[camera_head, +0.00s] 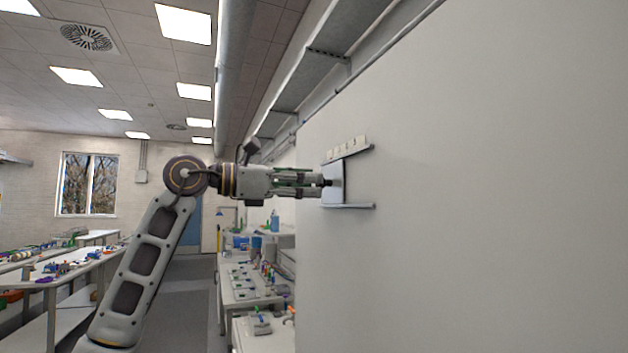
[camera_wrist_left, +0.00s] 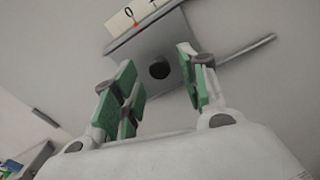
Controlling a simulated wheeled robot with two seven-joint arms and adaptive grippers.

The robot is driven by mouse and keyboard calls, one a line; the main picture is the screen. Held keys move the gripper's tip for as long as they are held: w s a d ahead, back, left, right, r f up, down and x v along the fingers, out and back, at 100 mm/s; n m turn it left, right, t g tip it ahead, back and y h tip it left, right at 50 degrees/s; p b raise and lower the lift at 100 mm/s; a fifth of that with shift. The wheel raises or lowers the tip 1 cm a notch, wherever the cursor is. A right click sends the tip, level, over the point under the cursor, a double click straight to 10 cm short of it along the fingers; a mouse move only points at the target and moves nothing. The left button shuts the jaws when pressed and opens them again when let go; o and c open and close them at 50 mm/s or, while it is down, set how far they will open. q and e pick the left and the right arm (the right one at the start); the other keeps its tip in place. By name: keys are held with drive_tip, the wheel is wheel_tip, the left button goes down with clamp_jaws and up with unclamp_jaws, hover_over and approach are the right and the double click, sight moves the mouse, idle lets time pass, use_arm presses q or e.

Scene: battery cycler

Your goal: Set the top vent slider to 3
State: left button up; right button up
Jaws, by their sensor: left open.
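The vent slider is a grey plate (camera_head: 337,193) between two thin rails on the large white panel. It also shows in the wrist view (camera_wrist_left: 177,42), with a dark round knob (camera_wrist_left: 159,71) on it. A number strip (camera_head: 347,144) runs above the upper rail. In the wrist view a 0 shows on the strip (camera_wrist_left: 127,20), with a small red mark just under it; the further numbers are cut off. My left gripper (camera_head: 322,183) is at the plate, open. In the wrist view its green-padded fingers (camera_wrist_left: 160,69) stand on either side of the knob, with gaps. My right gripper is out of view.
The upper rail (camera_head: 350,154) and lower rail (camera_head: 349,206) stick out from the white panel (camera_head: 480,200). A metal shelf (camera_head: 318,75) runs above. Benches with small items (camera_head: 248,285) stand behind at the lower left. The panel right of the slider is bare.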

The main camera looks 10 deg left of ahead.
sight(325, 183)
use_arm(q)
drive_tip(key=shift+x, duration=1.05)
clamp_jaws()
